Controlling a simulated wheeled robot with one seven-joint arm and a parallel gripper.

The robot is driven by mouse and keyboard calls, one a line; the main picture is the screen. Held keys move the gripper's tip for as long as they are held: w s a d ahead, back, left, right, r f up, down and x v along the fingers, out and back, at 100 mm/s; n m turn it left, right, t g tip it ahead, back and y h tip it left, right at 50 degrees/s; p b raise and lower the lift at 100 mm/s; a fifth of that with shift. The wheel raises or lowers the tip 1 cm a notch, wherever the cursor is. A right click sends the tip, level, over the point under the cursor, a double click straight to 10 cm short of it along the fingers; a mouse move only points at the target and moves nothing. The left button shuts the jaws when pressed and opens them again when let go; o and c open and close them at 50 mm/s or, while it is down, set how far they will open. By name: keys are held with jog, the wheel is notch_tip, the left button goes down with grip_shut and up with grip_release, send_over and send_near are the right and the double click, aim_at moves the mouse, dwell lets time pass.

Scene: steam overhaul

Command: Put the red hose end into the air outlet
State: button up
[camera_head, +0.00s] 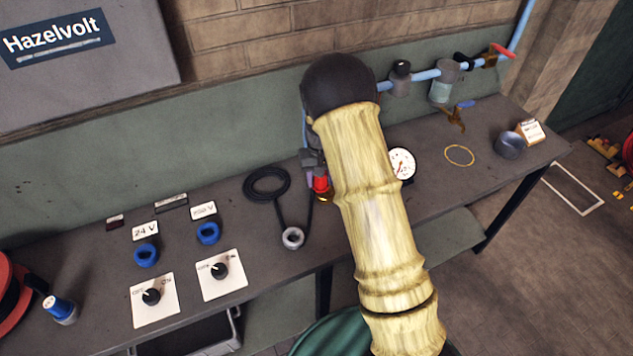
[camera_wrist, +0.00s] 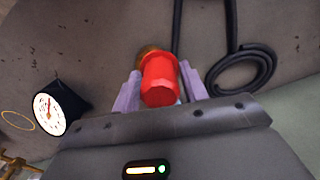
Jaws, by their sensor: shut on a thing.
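My gripper (camera_wrist: 160,88) is shut on a red cylindrical piece, the red hose end (camera_wrist: 160,82), with its two pale purple fingers on either side. A brass-coloured part (camera_wrist: 148,58) shows at its far end; I cannot tell whether the two are joined or only in line. In the head view the red hose end (camera_head: 321,184) hangs under my gripper, just above or on the grey bench, partly hidden by my arm. I cannot clearly make out the air outlet; a blue pipe (camera_head: 425,75) with fittings runs along the wall at the back right.
A black hose coil (camera_head: 268,184) and a grey ring (camera_head: 293,238) lie left of my gripper. A white-faced gauge (camera_head: 402,163) stands close on the right. A yellow ring (camera_head: 459,155) and a grey cup (camera_head: 509,145) lie farther right. Switch plates (camera_head: 221,274) are at left.

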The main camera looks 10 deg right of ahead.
jog(key=w+d, duration=0.2)
jog(key=shift+w, duration=0.3)
jog(key=shift+f+b, duration=1.55)
jog(key=shift+f, duration=1.4)
jog(key=o, duration=1.2)
jog(key=shift+c, duration=0.2)
jog(key=shift+r, duration=0.15)
notch_tip(320, 180, up, 17)
jog(key=b, duration=0.2)
jog(key=shift+s+d+r, duration=0.1)
